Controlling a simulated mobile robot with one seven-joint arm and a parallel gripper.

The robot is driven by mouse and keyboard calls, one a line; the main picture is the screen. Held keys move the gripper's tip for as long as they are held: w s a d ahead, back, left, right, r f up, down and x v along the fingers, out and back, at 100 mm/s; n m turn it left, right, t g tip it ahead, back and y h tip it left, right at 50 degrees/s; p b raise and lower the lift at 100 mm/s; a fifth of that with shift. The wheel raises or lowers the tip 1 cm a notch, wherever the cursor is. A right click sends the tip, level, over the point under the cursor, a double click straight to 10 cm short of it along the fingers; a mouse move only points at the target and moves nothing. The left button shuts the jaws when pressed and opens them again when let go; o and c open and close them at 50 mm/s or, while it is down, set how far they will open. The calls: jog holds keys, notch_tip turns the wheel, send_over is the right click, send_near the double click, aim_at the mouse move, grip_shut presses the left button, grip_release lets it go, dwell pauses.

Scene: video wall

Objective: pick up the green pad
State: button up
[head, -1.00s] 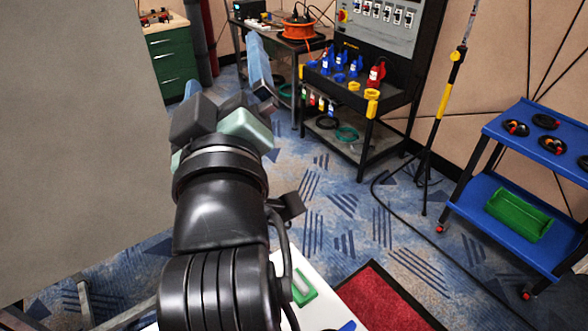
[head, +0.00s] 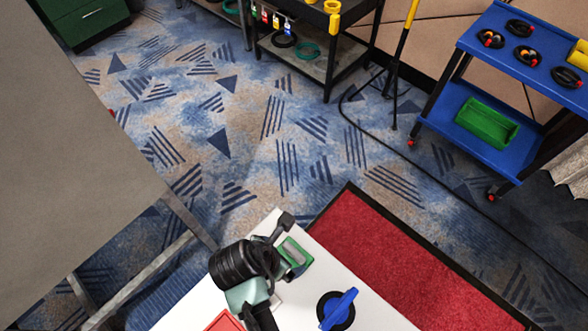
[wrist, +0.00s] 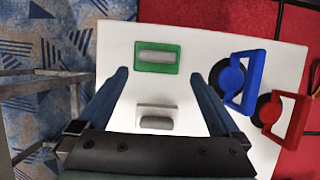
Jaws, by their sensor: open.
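The green pad (head: 295,251) lies on the white tabletop (head: 375,310), near its far edge in the head view, partly hidden by my wrist. In the wrist view the green pad (wrist: 171,68) is a green rectangle with a grey bar across its middle, lying flat. My gripper (wrist: 158,76) is open and empty above the table. Its two fingers spread wide, and the pad appears between and just beyond their tips. In the head view my arm hides most of the gripper.
A white pad with a grey bar (wrist: 156,119) lies between the fingers in the wrist view. A blue handle on a black round base (wrist: 240,85) and a red handle (wrist: 290,118) are to the right. A blue cart (head: 450,110) stands beyond the red mat (head: 400,260).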

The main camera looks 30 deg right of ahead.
aim_at(293, 252)
jog(key=x, duration=0.8)
jog(key=shift+w, duration=0.25)
jog(key=shift+a, duration=0.1)
jog(key=shift+c, duration=0.2)
jog(key=c, duration=1.1)
notch_tip(293, 252, up, 10)
jog(key=shift+r+p, duration=0.1)
jog(key=shift+p, duration=0.2)
